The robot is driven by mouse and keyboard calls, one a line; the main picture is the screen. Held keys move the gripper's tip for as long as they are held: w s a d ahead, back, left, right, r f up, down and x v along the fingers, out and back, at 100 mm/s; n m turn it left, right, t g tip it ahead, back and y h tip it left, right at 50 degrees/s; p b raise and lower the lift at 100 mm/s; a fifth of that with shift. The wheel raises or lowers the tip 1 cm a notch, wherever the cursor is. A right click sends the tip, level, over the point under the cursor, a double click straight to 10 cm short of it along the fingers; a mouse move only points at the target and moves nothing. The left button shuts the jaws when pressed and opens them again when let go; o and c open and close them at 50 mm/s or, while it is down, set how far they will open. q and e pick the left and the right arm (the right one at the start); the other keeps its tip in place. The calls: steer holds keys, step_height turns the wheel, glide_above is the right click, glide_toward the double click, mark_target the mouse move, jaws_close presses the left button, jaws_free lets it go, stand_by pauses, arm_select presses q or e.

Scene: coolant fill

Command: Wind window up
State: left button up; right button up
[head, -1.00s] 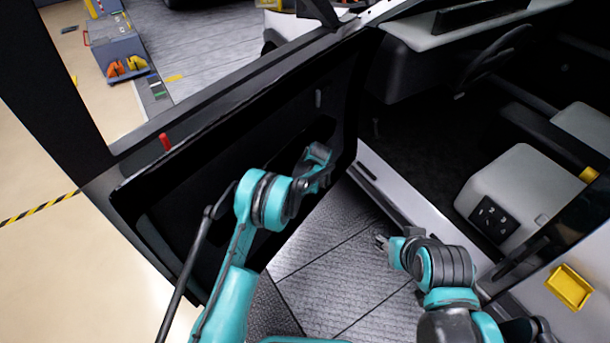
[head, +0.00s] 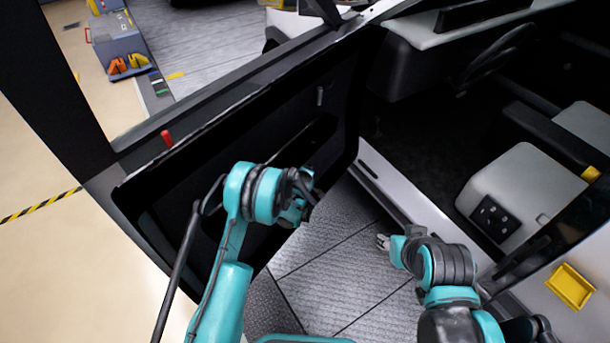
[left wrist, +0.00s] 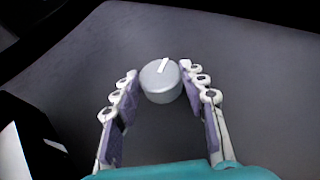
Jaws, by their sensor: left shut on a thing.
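The open vehicle door (head: 180,190) shows its dark inner panel in the head view. No pane edge can be made out in its window opening. A round grey knob (left wrist: 161,82) with a white mark sits on the dark panel in the left wrist view. My left gripper (head: 303,198) is low in front of the door panel. In the left wrist view its fingertips (left wrist: 160,80) are shut on the knob's two sides. The knob is hidden in the head view. My right gripper (head: 383,242) hangs empty over the floor beside the sill; its finger gap is too small to judge.
A red pin (head: 167,139) stands on the door's upper edge. The cab with its seat (head: 520,185) and steering wheel (head: 495,52) is at right. A yellow tray (head: 569,288) is at lower right. A grey cart (head: 118,45) stands far back left.

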arm_select(q)
steer(key=o, duration=1.2)
steer(key=shift+c, duration=0.2)
steer(key=v, duration=1.2)
steer(key=shift+w+d+f, duration=0.1)
